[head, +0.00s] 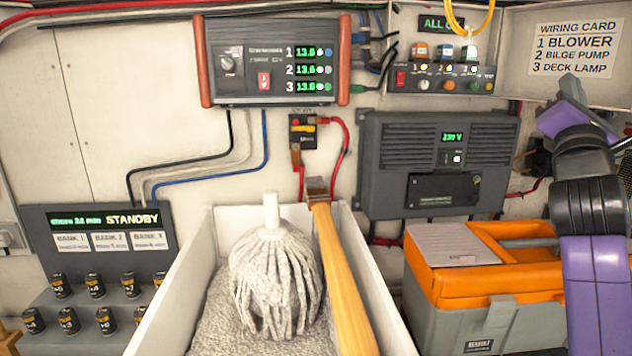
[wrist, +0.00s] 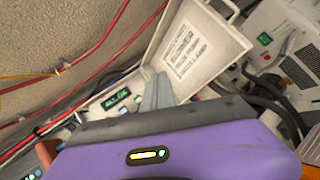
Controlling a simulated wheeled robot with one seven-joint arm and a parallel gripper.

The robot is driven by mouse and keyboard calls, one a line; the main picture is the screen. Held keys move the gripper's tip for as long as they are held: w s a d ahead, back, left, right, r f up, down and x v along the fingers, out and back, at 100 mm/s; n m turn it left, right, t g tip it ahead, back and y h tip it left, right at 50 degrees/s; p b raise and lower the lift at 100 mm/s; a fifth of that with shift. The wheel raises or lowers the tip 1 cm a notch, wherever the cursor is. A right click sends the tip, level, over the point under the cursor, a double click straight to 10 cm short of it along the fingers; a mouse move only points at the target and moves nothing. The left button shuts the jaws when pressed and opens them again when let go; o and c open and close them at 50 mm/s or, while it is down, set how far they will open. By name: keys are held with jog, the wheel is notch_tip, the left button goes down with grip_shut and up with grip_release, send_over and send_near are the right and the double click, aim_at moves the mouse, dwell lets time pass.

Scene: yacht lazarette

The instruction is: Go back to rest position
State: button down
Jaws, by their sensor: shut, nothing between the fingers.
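My arm stands at the right of the head view, purple with black joints. My gripper (head: 572,90) is at its upper end, in front of the lower part of the wiring card's door panel. In the wrist view the grey fingers of my gripper (wrist: 157,92) are together, with nothing between them, past the purple gripper body. They point toward the open switch box and its card. The fingers are small and hard to make out in the head view.
An orange and grey toolbox (head: 470,280) stands beside my arm at lower right. A white bin (head: 385,310) holds a mop head (head: 275,275) and a wooden-handled tool (head: 343,280). The open door with the wiring card (head: 575,48) and a grey 230 V unit (head: 425,160) are close to my gripper.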

jog(key=s+a+f+m+t+y+b, duration=0.1)
jog(key=s+a+f+m+y, duration=0.2)
jog(key=s+a+f+m, duration=0.5)
jog(key=s+a+f+m+y, duration=0.1)
jog(key=a+f+m+y, duration=0.15)
jog(key=f, duration=1.05)
jog(key=s+a+f+m+t+y+b, duration=0.1)
jog(key=s+a+f+m+y, duration=0.2)
jog(key=s+a+f+m, duration=0.5)
jog(key=s+a+f+m+g+y+b, duration=0.2)
jog(key=s+a+f+g, duration=0.1)
jog(key=s+f, duration=1)
jog(key=s+a+f+m+g+y+b, duration=0.1)
jog(key=s+a+f+g, duration=0.3)
jog(key=s+f, duration=0.9)
jog(key=s+m+y, duration=0.1)
jog(key=s, duration=0.4)
jog(key=shift+s+a+g+y+b, duration=0.2)
jog(key=shift+g+y+b, duration=0.1)
jog(key=shift+y+b, duration=0.05)
